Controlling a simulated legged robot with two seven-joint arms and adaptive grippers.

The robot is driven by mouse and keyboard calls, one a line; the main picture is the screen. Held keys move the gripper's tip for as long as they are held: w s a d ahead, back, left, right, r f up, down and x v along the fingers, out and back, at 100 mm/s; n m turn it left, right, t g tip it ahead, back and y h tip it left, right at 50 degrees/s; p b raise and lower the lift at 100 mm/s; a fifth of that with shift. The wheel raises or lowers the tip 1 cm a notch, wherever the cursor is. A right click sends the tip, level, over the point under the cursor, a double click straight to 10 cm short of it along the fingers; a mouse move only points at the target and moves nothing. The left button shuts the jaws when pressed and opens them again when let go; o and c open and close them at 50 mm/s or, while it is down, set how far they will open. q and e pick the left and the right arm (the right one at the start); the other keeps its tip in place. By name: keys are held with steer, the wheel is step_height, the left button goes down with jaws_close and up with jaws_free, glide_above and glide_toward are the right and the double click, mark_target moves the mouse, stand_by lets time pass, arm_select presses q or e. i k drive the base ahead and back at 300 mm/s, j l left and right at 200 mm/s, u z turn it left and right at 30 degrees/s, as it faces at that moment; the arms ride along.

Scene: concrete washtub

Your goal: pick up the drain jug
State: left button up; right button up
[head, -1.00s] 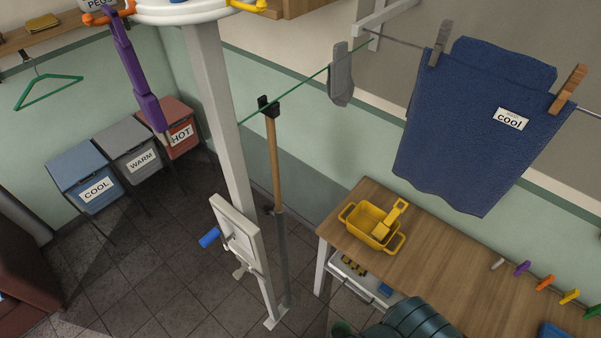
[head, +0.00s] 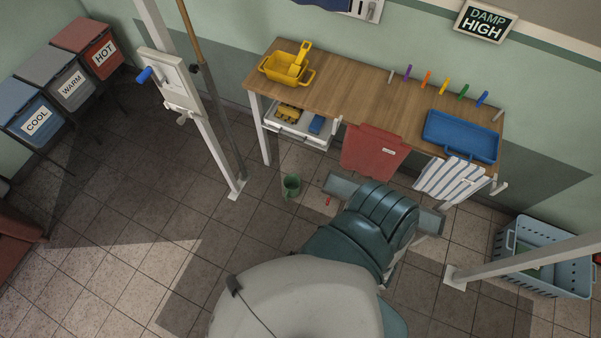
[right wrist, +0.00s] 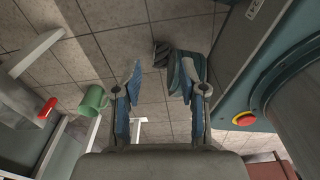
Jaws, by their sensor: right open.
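The drain jug looks to be the green jug (head: 291,186) with a handle, standing on the tiled floor below the table's left part in the head view. It also shows in the right wrist view (right wrist: 93,100), left of my right gripper (right wrist: 160,82). That gripper is open, with its blue-padded fingers apart and nothing between them. The jug is outside the fingers, not touching them as far as I can see. My right gripper cannot be made out in the head view. My left gripper is in neither view.
A wooden table (head: 345,85) holds a yellow basket (head: 276,72), several coloured pegs and a blue tray (head: 440,138). A white post (head: 205,150) stands left of the jug. A small red item (head: 327,201) lies nearby. A blue crate (head: 560,250) is at right.

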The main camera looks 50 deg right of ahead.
mark_target(292, 183)
steer(key=z, duration=0.45)
steer(key=k+z, duration=0.15)
steer(key=z, duration=0.3)
steer(key=k+z, duration=0.1)
steer(key=z, duration=0.35)
